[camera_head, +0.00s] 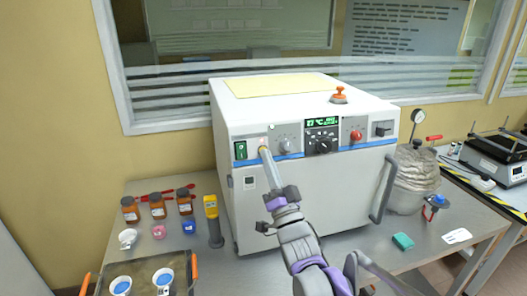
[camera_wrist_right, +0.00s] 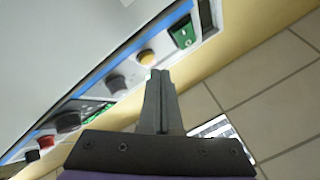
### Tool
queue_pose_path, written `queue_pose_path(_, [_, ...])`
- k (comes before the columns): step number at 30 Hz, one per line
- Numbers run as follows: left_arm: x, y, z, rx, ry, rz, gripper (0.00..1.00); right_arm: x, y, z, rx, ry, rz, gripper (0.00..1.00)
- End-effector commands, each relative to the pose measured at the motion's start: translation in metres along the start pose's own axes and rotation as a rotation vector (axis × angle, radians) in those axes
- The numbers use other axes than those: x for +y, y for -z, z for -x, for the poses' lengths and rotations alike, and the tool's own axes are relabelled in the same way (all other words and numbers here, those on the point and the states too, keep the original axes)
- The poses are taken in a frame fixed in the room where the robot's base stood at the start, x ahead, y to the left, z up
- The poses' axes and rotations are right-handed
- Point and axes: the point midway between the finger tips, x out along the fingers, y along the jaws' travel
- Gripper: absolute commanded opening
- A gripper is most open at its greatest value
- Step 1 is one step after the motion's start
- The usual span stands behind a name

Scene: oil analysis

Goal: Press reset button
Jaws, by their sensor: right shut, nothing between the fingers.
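A white oven-like machine (camera_head: 300,205) stands on the metal table with a control strip along its upper front. A small round yellow button (camera_wrist_right: 146,58) sits on this strip between a green rocker switch (camera_wrist_right: 185,34) and a grey knob (camera_wrist_right: 117,83). No label reading reset is legible. My right gripper (camera_head: 264,152) is shut and empty, its fingertips just below the yellow button at the strip's left end. In the right wrist view, the closed fingers (camera_wrist_right: 159,74) point close to the button. I cannot tell whether they touch it. My left gripper is not in view.
A red knob (camera_head: 356,136) and a green display (camera_head: 323,124) are further right on the panel. An orange-topped knob (camera_head: 339,95) stands on the machine's top. Brown bottles (camera_head: 157,206) and a yellow-grey handheld device (camera_head: 213,220) stand left of it. A wrapped vessel (camera_head: 413,178) stands right.

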Motion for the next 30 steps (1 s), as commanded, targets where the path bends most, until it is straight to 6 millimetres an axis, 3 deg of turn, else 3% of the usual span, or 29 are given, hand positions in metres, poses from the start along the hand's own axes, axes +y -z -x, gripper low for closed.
queue_pose_path(30, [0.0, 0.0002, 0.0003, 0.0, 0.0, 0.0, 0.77, 0.0058, -0.0058, -0.0081, 0.0, 0.0, 0.0, 0.0])
